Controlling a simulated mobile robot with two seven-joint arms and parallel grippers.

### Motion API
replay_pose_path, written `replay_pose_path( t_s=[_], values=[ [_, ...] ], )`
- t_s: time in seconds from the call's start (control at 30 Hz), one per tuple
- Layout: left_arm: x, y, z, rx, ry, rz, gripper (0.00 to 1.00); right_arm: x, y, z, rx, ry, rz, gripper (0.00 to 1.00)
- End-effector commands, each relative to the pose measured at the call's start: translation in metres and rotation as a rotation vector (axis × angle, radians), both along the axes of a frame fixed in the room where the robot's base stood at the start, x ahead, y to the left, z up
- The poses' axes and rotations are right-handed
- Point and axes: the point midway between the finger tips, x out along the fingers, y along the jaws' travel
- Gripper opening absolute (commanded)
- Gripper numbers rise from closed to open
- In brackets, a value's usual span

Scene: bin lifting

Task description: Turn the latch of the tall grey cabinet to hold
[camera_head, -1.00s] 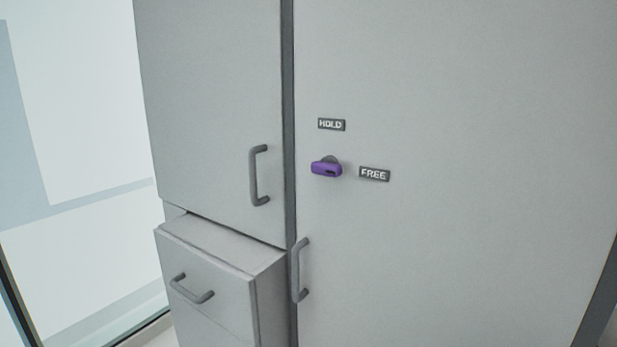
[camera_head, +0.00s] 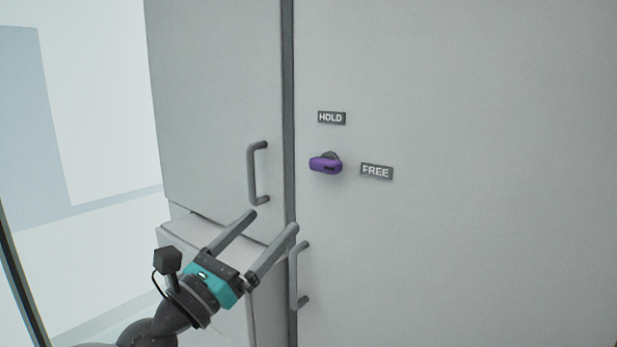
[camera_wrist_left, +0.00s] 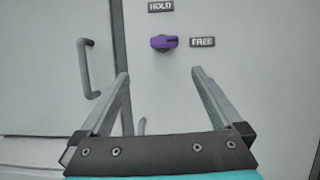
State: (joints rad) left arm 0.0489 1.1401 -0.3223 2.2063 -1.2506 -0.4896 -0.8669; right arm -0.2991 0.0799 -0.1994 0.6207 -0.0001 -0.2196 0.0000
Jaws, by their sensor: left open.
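The tall grey cabinet (camera_head: 460,230) fills the right side of the head view. Its purple latch (camera_head: 325,164) lies about horizontal, with the HOLD label (camera_head: 331,118) above it and the FREE label (camera_head: 377,171) to its right. My left gripper (camera_head: 273,221) is open and empty, below and left of the latch in the head view, apart from it. In the left wrist view the latch (camera_wrist_left: 164,42) shows ahead, between and beyond the two spread fingers (camera_wrist_left: 163,73). My right gripper is not in view.
The cabinet door's handle (camera_head: 300,275) is just right of my left gripper. A neighbouring door with a handle (camera_head: 259,172) stands at left, above a drawer unit (camera_head: 185,232) partly hidden by my arm. The cabinet face around the latch is clear.

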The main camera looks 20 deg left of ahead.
Motion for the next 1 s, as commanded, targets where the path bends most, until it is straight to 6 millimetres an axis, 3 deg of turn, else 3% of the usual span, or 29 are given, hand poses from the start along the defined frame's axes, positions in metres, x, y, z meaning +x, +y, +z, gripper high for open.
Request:
replay_pose_path(
  t_s=[0.13, 0.37, 1.0],
  values=[
    [-0.004, -0.008, 0.009, 0.031, -0.031, -0.01, 1.0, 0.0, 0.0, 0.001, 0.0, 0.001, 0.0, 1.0],
    [0.01, -0.011, 0.018, 0.026, -0.032, -0.007, 1.0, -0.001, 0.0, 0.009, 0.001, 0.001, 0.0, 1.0],
    [0.078, -0.036, 0.047, 0.025, -0.029, -0.01, 1.0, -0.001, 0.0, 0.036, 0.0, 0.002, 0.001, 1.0]
  ],
)
